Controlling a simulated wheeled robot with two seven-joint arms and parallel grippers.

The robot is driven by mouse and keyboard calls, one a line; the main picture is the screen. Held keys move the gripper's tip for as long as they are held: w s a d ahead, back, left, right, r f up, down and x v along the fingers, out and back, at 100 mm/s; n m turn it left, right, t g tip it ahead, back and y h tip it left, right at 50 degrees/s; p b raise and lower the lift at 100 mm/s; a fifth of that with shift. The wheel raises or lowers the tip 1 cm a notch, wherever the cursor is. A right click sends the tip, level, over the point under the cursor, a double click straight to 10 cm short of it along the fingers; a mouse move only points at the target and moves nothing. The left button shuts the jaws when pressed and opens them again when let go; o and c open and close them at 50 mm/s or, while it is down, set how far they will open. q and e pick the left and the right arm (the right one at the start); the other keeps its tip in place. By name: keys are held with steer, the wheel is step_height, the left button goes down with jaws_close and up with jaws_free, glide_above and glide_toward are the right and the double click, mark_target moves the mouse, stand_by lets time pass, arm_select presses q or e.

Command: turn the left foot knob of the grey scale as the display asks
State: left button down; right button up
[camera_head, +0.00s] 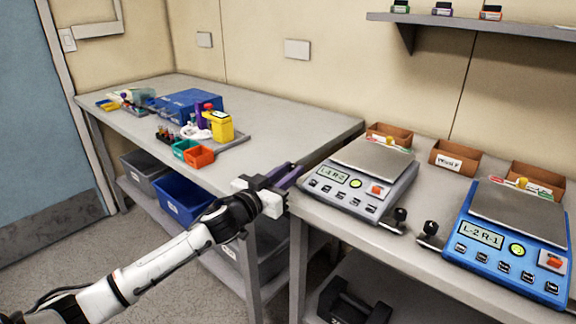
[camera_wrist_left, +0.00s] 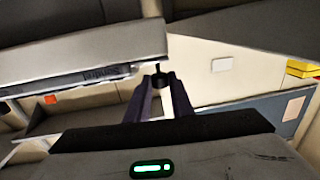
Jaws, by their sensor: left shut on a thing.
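The grey scale (camera_head: 375,158) stands on the right-hand bench, with a metal pan and a display (camera_head: 333,175) that seems to read "L-1 R-2". My left gripper (camera_head: 293,174) reaches its left side from the left, with purple fingers. In the left wrist view, my left gripper (camera_wrist_left: 162,84) is shut on the dark left foot knob (camera_wrist_left: 160,78), which is between the fingertips beside the scale's grey body (camera_wrist_left: 90,57). In the head view this knob is hidden by the fingers. The grey scale's right foot knob (camera_head: 400,215) shows at its front right corner. My right gripper is out of view.
A blue scale (camera_head: 513,262) with its own dark foot knob (camera_head: 431,228) stands to the right. Brown bins (camera_head: 455,157) line the back. The left bench (camera_head: 290,120) holds trays and small boxes. A black dumbbell (camera_head: 352,303) lies on the shelf below.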

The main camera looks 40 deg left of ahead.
arm_select(q)
steer(key=n+y, duration=0.2)
steer(key=shift+d+f+y+b, duration=0.1)
steer(key=shift+d+y+b, duration=0.2)
steer(key=shift+y+b, duration=0.1)
steer(key=shift+w+d+f+n+g+y+b, duration=0.1)
steer(key=shift+n+g+y+b, duration=0.3)
steer(key=shift+n+y+b, duration=0.45)
steer(key=shift+n+g+y+b, duration=0.35)
steer(key=shift+y+b, duration=0.1)
steer(key=shift+y, duration=0.5)
steer(key=shift+r+n+g+y+b, duration=0.25)
steer(key=shift+n+y+b, duration=0.15)
steer(key=shift+y+b, duration=0.25)
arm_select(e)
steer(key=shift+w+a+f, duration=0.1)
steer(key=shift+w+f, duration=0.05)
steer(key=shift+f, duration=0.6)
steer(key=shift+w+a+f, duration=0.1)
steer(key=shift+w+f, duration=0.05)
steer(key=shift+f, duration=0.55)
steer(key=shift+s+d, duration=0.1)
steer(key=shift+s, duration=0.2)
arm_select(q)
steer(key=c, duration=1.7)
jaws_free()
steer(key=shift+o, duration=0.7)
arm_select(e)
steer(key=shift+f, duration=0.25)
